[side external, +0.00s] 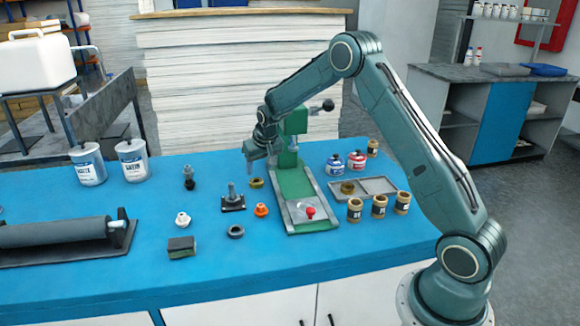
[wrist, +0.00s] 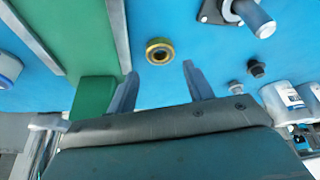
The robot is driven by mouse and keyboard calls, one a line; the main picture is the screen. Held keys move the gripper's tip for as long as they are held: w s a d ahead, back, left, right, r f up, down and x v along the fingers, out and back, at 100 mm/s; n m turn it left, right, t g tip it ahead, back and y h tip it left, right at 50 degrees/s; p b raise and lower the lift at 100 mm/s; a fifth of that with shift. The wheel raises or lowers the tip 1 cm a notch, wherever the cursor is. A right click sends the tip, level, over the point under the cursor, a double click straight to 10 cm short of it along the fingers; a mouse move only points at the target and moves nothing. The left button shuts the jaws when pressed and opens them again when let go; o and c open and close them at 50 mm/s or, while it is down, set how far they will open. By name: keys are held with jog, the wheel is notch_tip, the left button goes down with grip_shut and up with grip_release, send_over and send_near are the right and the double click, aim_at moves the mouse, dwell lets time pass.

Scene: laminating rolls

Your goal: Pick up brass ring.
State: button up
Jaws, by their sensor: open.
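The brass ring (wrist: 160,51) lies flat on the blue table in the wrist view, a gold ring with a dark centre. It also shows in the side view (side external: 256,183), just left of the green press. My gripper (wrist: 158,72) is open and empty, with its two fingers on either side of the ring in the picture. The ring sits a little beyond the fingertips, apart from both. In the side view my gripper (side external: 258,168) hangs above the ring, close to the press column.
The green press (side external: 293,180) stands right beside the ring. A dark block with an upright post (side external: 233,203) and an orange fitting (side external: 261,210) are close by. A divided tray (side external: 378,186) and several jars lie to the right. The front table edge is clear.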

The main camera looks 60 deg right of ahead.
aim_at(257, 178)
jog(key=shift+w+d+f, duration=0.15)
jog(key=shift+w+f, duration=0.05)
jog(key=shift+f, duration=0.4)
jog(key=shift+x, duration=2.6)
jog(key=c, duration=0.8)
jog(key=shift+r, duration=0.15)
notch_tip(257, 178, up, 28)
jog(key=shift+f, duration=0.1)
